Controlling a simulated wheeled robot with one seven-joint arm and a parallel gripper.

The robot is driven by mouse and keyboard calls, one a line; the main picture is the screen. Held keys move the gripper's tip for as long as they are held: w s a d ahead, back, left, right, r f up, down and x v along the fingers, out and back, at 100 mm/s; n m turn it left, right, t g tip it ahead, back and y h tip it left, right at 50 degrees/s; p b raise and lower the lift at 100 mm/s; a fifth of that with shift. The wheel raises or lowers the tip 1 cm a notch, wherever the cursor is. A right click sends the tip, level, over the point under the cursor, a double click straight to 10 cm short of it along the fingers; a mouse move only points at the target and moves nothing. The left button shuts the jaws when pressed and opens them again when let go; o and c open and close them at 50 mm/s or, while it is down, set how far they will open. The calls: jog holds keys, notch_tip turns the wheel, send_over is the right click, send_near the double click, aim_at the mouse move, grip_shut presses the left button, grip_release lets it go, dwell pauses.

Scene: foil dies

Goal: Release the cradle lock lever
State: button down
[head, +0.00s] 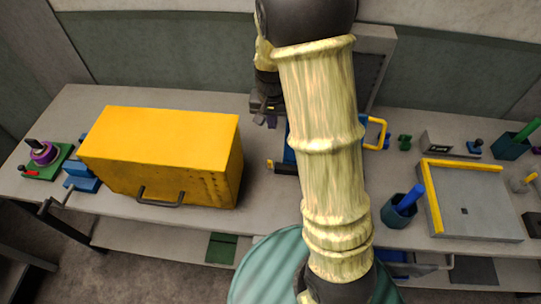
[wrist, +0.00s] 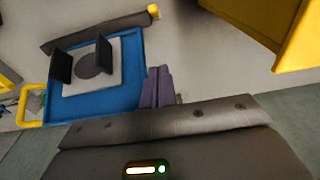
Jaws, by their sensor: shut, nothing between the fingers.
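A blue cradle-like base (wrist: 122,100) lies on the bench in the wrist view, with a pale plate, a dark round piece and two upright black plates on it. A dark bar (wrist: 100,32) with a yellow tip (wrist: 153,11) runs along one side of the base; it looks like the lock lever. In the head view my arm hides most of the base (head: 288,157); the bar's yellow tip (head: 270,164) shows beside it. My gripper (wrist: 158,87) has its purple fingers together and empty, close beside the base's edge in the picture. It also shows in the head view (head: 266,122).
A large yellow box (head: 160,150) with a dark handle stands left of the base; its edge shows in the wrist view (wrist: 275,25). A yellow handle (head: 378,133) sticks out right of my arm. A blue-green cup (head: 402,208) and a grey tray (head: 475,205) stand further right.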

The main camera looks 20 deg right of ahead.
aim_at(270, 165)
jog(key=shift+r, duration=0.1)
jog(key=f+p, duration=0.1)
jog(key=f, duration=0.2)
jog(key=s+f+p, duration=0.1)
jog(key=f, duration=0.3)
jog(key=s+a+f+p, duration=0.1)
jog(key=f, duration=0.3)
jog(key=shift+s+f, duration=0.2)
jog(key=shift+s, duration=0.1)
jog(key=shift+w+f, duration=0.1)
jog(key=shift+w, duration=0.05)
dwell(0.3)
